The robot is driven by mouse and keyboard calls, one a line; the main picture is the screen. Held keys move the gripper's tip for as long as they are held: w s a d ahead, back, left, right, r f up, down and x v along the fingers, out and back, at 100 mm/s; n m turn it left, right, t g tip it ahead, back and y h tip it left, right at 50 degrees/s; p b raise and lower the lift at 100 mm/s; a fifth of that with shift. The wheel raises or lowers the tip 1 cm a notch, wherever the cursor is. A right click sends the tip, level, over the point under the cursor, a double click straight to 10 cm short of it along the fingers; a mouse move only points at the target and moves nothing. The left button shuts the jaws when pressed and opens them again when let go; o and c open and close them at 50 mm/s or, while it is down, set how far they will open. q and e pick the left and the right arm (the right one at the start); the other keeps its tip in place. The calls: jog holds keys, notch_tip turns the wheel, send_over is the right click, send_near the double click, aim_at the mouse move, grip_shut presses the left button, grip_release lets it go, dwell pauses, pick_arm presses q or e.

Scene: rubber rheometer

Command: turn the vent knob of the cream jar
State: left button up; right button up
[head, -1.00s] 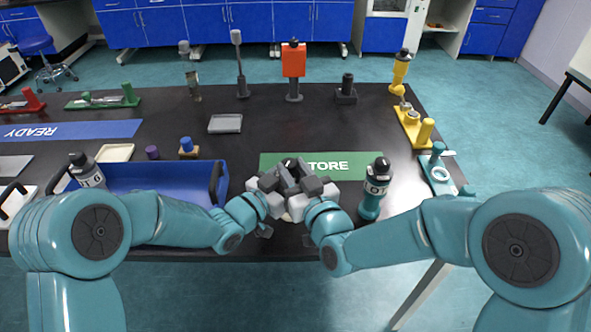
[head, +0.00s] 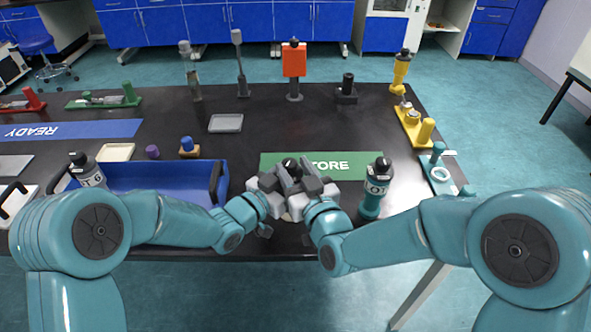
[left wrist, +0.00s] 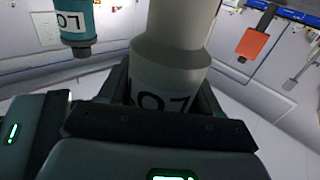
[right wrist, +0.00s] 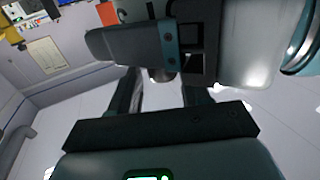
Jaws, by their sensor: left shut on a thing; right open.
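My left gripper's jaw partly covers the jar there.
A teal bottle (head: 375,190) stands close to the right of my right gripper. A blue tray (head: 165,178) with a grey bottle (head: 85,168) lies to the left. The green STORE mat (head: 345,166) is just behind the grippers. A grey shallow dish (head: 225,123) lies farther back.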

pick_arm(q)
jog(key=shift+d, duration=0.1)
pick_arm(e)
jog(key=shift+s+a+y, duration=0.1)
jog(key=shift+a+y, duration=0.15)
jog(key=shift+y, duration=0.05)
